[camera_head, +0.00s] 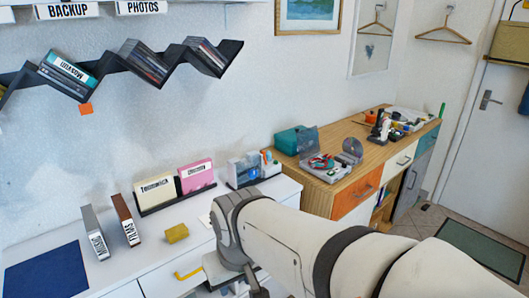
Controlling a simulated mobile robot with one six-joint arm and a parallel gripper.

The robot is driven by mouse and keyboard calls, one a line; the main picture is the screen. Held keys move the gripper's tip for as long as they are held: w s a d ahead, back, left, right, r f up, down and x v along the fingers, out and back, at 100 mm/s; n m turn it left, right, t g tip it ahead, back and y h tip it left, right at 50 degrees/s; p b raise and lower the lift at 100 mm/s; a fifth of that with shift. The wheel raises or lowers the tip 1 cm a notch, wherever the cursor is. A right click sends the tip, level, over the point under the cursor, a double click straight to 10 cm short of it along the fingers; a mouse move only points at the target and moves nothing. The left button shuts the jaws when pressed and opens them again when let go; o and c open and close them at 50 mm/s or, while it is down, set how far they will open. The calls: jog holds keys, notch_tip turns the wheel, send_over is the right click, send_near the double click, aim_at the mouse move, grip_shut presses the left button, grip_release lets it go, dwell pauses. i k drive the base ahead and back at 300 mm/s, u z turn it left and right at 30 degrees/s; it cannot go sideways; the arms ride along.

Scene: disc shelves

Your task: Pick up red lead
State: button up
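A small red item (321,161), possibly the red lead, lies on a grey open case or tray (333,176) on the wooden cabinet. It is too small to make out its exact shape. Something green lies close beside it. My arm reaches in from the lower right and bends down over the white cabinet. My gripper (258,291) is only partly in view at the bottom edge, well apart from the red item, to its lower left. Its fingers are too hidden to show whether they are open or shut.
A teal box (296,140) and a disc spindle (352,147) stand around the tray on the wooden cabinet (377,156). The white cabinet (160,262) holds binders, a yellow block (176,233) and a blue mat (46,272). A black zigzag shelf (105,66) hangs above.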

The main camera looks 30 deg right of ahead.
aim_at(313, 165)
jog(key=z, duration=1.25)
jog(key=k, duration=0.85)
jog(key=z, duration=0.7)
jog(key=i, duration=1.8)
jog(key=u, duration=0.95)
jog(key=i, duration=0.9)
jog(key=u, duration=0.5)
jog(key=k, duration=0.9)
jog(key=u, duration=0.05)
